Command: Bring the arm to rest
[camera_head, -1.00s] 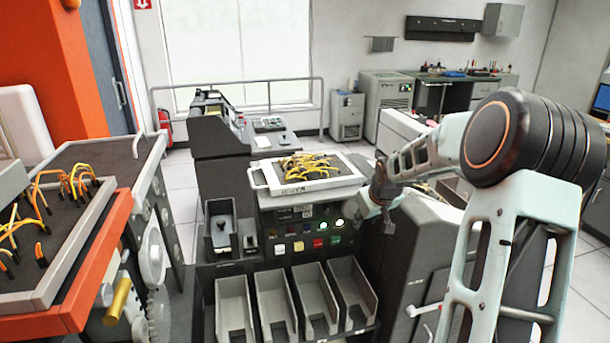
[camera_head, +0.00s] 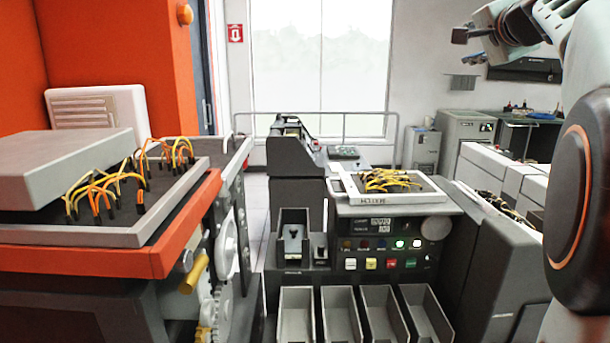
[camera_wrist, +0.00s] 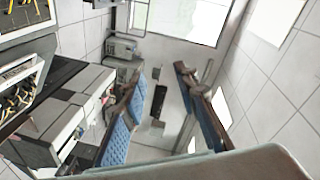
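My gripper (camera_head: 466,46) is raised at the upper right of the head view, with my arm folded up along the right edge. In the wrist view my gripper (camera_wrist: 160,82) shows its two blue-padded fingers wide apart with nothing between them. Beyond the fingers are the wall and part of the window. The fingers touch nothing that I can see.
A console with lit buttons (camera_head: 385,263) carries a tray of yellow wires (camera_head: 350,192). Several open card bins (camera_head: 297,315) stand below it. An orange machine (camera_head: 90,258) with wires fills the left. The air before the window (camera_head: 320,70) is clear.

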